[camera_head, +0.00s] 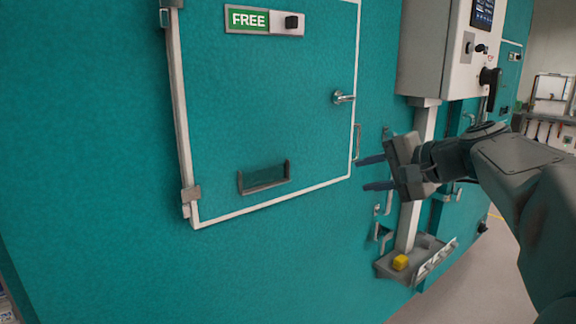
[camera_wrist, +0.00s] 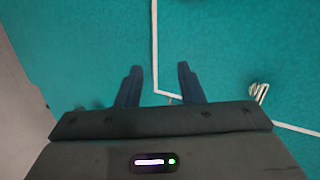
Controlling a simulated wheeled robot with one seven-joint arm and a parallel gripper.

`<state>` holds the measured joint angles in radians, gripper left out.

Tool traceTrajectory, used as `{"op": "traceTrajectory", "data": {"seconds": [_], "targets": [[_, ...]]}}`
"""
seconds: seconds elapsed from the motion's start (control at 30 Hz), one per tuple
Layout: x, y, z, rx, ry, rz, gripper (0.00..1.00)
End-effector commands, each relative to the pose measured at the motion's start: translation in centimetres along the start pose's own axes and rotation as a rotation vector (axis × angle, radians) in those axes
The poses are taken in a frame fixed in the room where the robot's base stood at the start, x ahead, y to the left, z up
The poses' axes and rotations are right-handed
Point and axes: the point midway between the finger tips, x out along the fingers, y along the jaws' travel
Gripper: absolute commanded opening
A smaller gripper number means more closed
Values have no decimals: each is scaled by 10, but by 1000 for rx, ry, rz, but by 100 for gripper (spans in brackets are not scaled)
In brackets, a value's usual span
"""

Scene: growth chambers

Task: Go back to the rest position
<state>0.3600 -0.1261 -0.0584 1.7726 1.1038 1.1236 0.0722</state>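My gripper (camera_head: 372,173) is in front of the teal chamber wall, just right of the door's lower right corner in the head view. Its two dark blue fingers are spread apart with nothing between them. In the wrist view my gripper (camera_wrist: 158,85) also shows open, with teal wall and a white line behind the fingers. My arm comes in from the right edge of the head view. Whether the fingertips touch the wall cannot be told.
A teal door (camera_head: 270,110) with a FREE sign (camera_head: 248,19) and a lever handle (camera_head: 343,97) is shut. A grey control box (camera_head: 437,45) stands on a post above a small tray (camera_head: 391,266) with a yellow block (camera_head: 400,262). Open floor (camera_head: 470,285) lies at the lower right.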

Motion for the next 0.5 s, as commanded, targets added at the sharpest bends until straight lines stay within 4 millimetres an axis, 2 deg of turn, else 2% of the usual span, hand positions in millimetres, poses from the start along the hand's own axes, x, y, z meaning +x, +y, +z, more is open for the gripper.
{"op": "traceTrajectory", "data": {"seconds": [0.03, 0.2, 0.4, 0.5], "targets": [[6, 18, 22, -35, -25, 80, 35], [14, 95, 84, -200, -98, 366, 35], [-4, 182, 141, -466, -192, 662, 35], [-17, 217, 159, -602, -236, 776, 35]]}}
